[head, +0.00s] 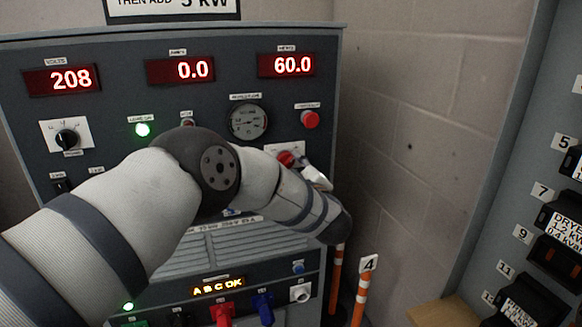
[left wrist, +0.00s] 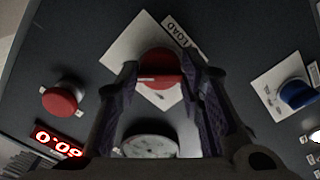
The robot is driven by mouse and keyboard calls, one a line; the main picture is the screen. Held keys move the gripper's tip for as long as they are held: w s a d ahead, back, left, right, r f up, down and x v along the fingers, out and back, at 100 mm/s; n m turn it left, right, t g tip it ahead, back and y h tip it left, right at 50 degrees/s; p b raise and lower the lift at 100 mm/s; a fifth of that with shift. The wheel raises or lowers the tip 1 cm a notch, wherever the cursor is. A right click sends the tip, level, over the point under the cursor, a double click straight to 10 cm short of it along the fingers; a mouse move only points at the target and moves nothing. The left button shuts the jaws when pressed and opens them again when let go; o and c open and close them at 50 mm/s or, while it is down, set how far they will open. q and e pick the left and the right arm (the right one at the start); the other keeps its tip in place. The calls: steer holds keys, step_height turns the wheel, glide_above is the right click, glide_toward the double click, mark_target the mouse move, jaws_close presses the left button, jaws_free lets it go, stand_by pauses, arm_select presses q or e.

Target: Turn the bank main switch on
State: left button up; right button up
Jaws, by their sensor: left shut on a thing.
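A red rotary knob (head: 285,159) sits on a white plate on the grey panel, to the right of the round gauge. In the left wrist view the knob (left wrist: 160,66) shows between my fingers, beside a label (left wrist: 182,34) that reads LOAD. My left gripper (head: 302,163) is at the knob, its fingers on either side of it and shut on it. My forearm hides part of the panel below. I cannot read the knob's position clearly. My right gripper is not in view.
A red push button (head: 310,119) is just above the knob. Displays read 208, 0.0 and 60.0 (head: 287,65). A green lamp (head: 142,129) is lit. A blue knob (left wrist: 297,93) is nearby. Orange posts (head: 361,295) and a breaker panel (head: 520,170) stand to the right.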

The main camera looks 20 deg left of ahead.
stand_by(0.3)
arm_select(q)
steer(key=o, duration=1.2)
steer(key=shift+c, duration=0.2)
steer(key=shift+s, duration=0.1)
